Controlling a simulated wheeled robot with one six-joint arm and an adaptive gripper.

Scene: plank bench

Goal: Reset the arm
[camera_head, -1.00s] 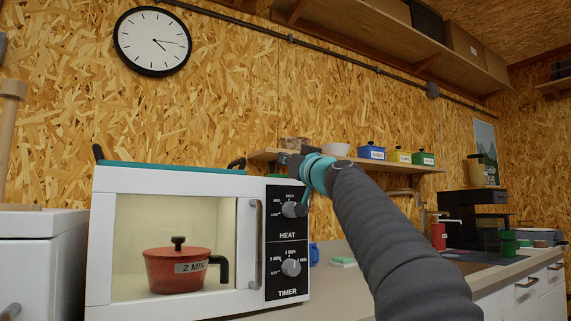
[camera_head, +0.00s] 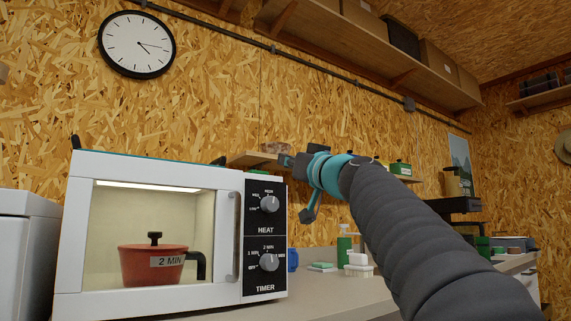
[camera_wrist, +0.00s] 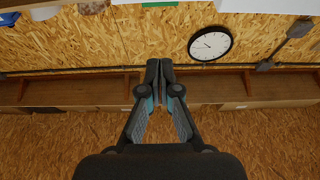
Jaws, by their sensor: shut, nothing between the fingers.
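My arm reaches up from the bottom right in the head view, in grey ribbed sleeving with teal rings near its end. My gripper (camera_wrist: 160,72) shows in the wrist view with its two dark fingers together and nothing between them. In the head view the gripper end (camera_head: 308,212) hangs in the air to the right of the microwave's dials, seen partly from the side. It appears to touch nothing.
A white microwave (camera_head: 233,215) with HEAT and TIMER dials stands at left, a red pot (camera_head: 140,268) labelled 2 MIN inside behind its closed door. A clock (camera_head: 136,44) and an upper shelf (camera_head: 330,40) are above. A soap bottle (camera_head: 345,245) stands on the counter (camera_head: 335,293).

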